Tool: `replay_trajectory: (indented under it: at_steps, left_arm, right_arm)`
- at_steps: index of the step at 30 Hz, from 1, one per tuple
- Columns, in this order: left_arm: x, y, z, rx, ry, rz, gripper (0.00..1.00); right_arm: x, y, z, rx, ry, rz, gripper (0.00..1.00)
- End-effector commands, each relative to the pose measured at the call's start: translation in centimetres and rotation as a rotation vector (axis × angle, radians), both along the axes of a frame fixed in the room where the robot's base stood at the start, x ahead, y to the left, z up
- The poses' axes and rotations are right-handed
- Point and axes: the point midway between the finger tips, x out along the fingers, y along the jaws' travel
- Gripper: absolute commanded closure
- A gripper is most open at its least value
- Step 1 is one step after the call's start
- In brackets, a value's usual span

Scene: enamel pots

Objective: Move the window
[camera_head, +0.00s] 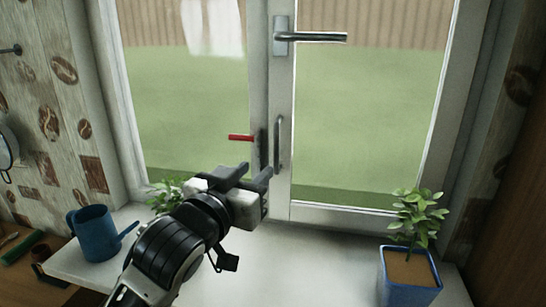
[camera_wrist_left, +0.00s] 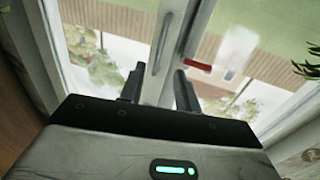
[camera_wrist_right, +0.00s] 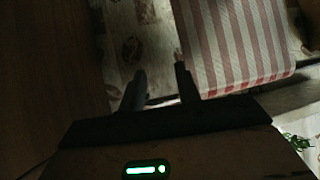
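The white-framed window (camera_head: 283,190) stands in front of me, with glass panes either side of a middle post. A lever handle (camera_head: 310,37) sits high on it, pointing right. A slim vertical grip handle (camera_head: 278,143) is lower on the post, with a red lever (camera_head: 240,138) to its left. My left gripper (camera_head: 256,174) is open just below and left of the grip handle. In the left wrist view the grip handle (camera_wrist_left: 163,42) lies ahead, roughly between the spread fingers, apparently not held. My right gripper (camera_wrist_right: 161,88) is open and empty.
On the sill (camera_head: 300,262) stand a blue watering can (camera_head: 93,233) at left and a potted plant (camera_head: 408,272) at right. Another plant (camera_head: 163,194) is partly behind my left arm. A red-and-white striped cloth (camera_wrist_right: 235,45) is ahead of my right gripper.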

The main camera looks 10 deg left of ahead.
Motion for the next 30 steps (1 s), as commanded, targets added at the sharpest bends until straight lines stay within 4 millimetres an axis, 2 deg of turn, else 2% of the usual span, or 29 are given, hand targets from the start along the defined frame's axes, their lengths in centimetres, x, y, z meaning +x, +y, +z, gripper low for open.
replay_trajectory:
  at_steps: [2,6,12,18,26,30]
  left_arm:
    - [1.8,-0.4,0.3,0.000,0.001,0.000,0.67]
    - [4.7,-0.9,0.2,0.001,0.001,0.000,0.67]
    - [7.7,-1.5,0.1,0.000,0.002,0.000,0.67]
    - [8.9,-1.7,0.0,0.000,0.001,0.000,0.67]
    - [8.9,-1.8,0.0,0.000,0.001,-0.001,0.67]
    - [8.9,-1.8,0.0,0.000,0.001,-0.001,1.00]
  right_arm:
    - [0.0,-0.1,0.4,-0.002,-0.002,0.000,0.67]
    - [-0.4,-0.4,0.1,-0.010,0.010,-0.001,0.67]
    - [-0.6,-0.8,-0.1,-0.019,0.021,-0.007,0.67]
    - [-0.7,-1.0,-0.3,-0.024,0.024,-0.010,0.67]
    - [-0.7,-1.0,-0.3,-0.023,0.024,-0.010,0.67]
    - [-0.6,-1.0,-0.2,-0.022,0.023,-0.009,0.67]
